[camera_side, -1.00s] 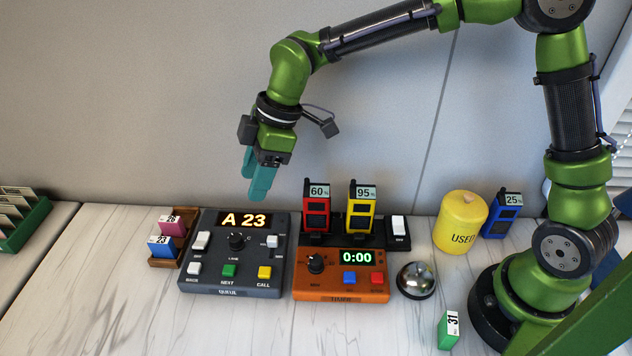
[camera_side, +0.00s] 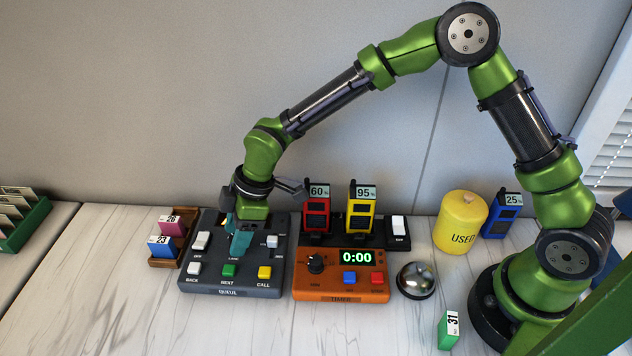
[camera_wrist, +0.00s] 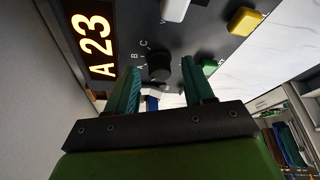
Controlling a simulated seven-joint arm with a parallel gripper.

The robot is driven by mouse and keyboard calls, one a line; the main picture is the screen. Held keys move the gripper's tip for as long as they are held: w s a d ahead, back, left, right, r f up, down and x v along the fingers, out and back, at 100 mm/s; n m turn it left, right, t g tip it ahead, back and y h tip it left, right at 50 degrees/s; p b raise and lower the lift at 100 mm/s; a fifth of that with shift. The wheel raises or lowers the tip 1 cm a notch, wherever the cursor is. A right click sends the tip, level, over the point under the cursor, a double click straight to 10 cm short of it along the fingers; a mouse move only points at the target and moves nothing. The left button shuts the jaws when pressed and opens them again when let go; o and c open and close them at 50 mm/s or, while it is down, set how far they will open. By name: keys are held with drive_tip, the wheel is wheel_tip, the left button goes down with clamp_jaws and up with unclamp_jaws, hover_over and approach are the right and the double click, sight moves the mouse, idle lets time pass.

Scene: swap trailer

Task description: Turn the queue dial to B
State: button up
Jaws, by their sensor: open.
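The dark grey queue box (camera_side: 215,281) stands on the table in the side view. Its lit display reads A 23 in the wrist view (camera_wrist: 102,45), and my gripper hides it in the side view. The black queue dial (camera_wrist: 159,66) has letters around it, with A, B and C legible. Where its pointer sits is too small to tell. My gripper (camera_side: 238,250) is low over the box at the dial. Its teal fingers are open, and in the wrist view (camera_wrist: 160,74) the dial lies between or just beyond their tips. I cannot tell whether they touch it.
The orange timer (camera_side: 325,283) reads 0:00, right of the queue box. Red (camera_side: 317,212) and yellow (camera_side: 361,210) handsets stand behind it. A bell (camera_side: 416,280), yellow USED canister (camera_side: 461,222) and blue handset (camera_side: 502,214) are further right. A wooden ticket tray (camera_side: 165,263) stands left.

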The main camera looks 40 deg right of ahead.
clamp_jaws()
drive_tip(key=shift+m, duration=0.3)
drive_tip(key=m, duration=0.2)
drive_tip(key=m+t+h, duration=0.1)
drive_tip(key=m, duration=0.2)
drive_tip(key=shift+s+a+t, duration=0.2)
drive_tip(key=shift+t, duration=0.1)
drive_tip(key=shift+m+t+h, duration=0.4)
drive_tip(key=shift+m+h, duration=0.3)
drive_tip(key=shift+m, duration=0.8)
unclamp_jaws()
